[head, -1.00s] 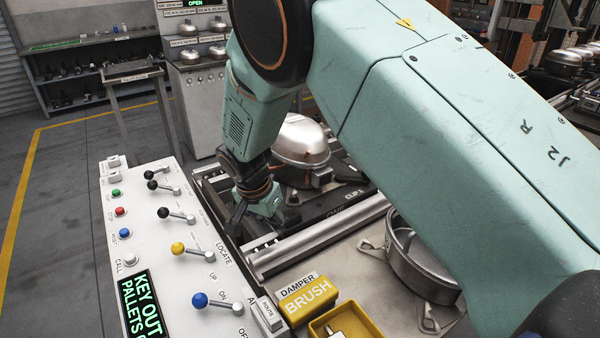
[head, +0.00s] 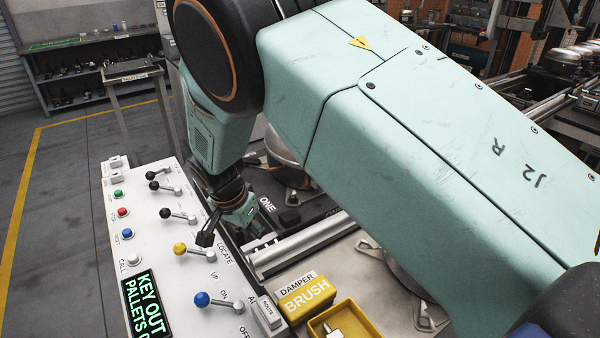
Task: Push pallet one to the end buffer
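Pallet one (head: 318,211) is a dark plate marked ONE, lying on the rails behind the control panel. A silver domed compressor (head: 281,150) sits on it, mostly hidden behind my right arm. My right gripper (head: 236,224) hangs at the panel's right edge, beside the pallet's near left side. Its dark fingers look spread, with nothing seen between them. One finger is close to the panel's levers; I cannot tell whether it touches anything. My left gripper is not in view. The end buffer cannot be made out.
The white control panel (head: 150,235) carries buttons, black-knobbed levers, a yellow-knobbed lever (head: 180,249) and a blue-knobbed lever (head: 201,299). A yellow brush box (head: 308,297) and yellow tray (head: 352,312) are at the front. A small stand (head: 132,75) is behind. The left floor is clear.

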